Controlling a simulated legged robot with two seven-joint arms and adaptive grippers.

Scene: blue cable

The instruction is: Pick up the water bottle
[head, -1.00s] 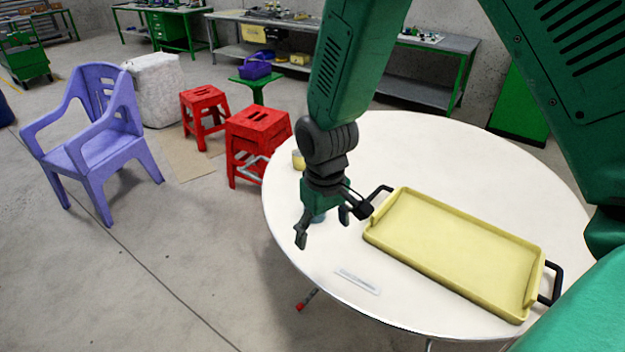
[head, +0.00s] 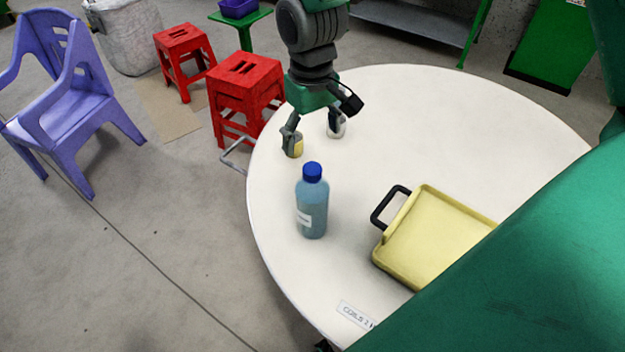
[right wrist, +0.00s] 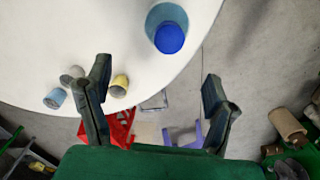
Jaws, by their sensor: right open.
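The water bottle (head: 312,208) is blue-tinted with a dark blue cap and a white label. It stands upright on the round white table, near its left edge. My right gripper (head: 321,122) is open and empty, above and beyond the bottle in the head view, apart from it. In the right wrist view the bottle's cap (right wrist: 169,38) shows at the top, beyond the open fingers (right wrist: 157,80) and not between them. My left gripper is not in view.
A yellow tray (head: 440,240) with black handles lies right of the bottle. A yellow cup (head: 296,150) and a pale cup (head: 337,130) stand near the gripper; a light blue cup (right wrist: 55,98) shows in the wrist view. Red stools (head: 246,85) and a purple chair (head: 62,105) stand left.

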